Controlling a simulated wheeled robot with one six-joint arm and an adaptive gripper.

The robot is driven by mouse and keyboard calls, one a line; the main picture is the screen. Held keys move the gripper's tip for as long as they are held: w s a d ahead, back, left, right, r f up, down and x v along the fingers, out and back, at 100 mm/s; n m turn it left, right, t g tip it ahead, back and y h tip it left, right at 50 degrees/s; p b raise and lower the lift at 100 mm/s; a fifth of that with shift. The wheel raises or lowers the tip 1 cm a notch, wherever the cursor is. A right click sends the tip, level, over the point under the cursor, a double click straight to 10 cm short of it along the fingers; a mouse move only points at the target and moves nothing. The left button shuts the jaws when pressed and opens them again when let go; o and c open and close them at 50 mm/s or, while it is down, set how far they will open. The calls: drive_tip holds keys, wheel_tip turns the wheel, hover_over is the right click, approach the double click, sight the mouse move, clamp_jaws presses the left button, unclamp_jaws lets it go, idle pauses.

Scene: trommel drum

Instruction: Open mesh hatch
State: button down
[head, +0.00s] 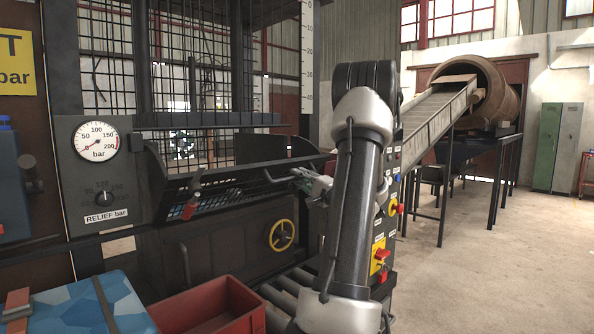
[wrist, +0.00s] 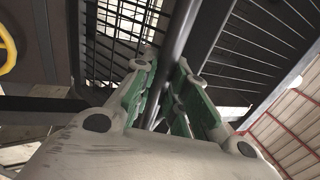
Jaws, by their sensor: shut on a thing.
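The mesh hatch (head: 225,184) is a dark-framed wire panel on the front of the caged machine, left of my arm. It looks tilted outward, with an opening showing above it. A red-tipped handle (head: 192,192) stands at its left part. My gripper (head: 312,183) is at the hatch's right end, partly hidden by my arm. In the wrist view, my green-padded fingers (wrist: 165,78) are closed on a dark round bar (wrist: 180,32). Mesh (wrist: 128,22) shows beside the bar. Whether the bar belongs to the hatch is not fully clear.
A pressure gauge (head: 97,139) and relief knob panel are at left. A yellow handwheel (head: 282,235) sits below the hatch. A red bin (head: 210,306) and blue case (head: 80,308) are in front. A control panel with red knobs (head: 382,254) stands behind my arm. Open floor (head: 480,270) lies right.

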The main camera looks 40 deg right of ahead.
drive_tip(key=shift+s+f, duration=0.1)
drive_tip(key=shift+f, duration=0.2)
drive_tip(key=c, duration=1.4)
unclamp_jaws()
drive_tip(key=v, duration=1.2)
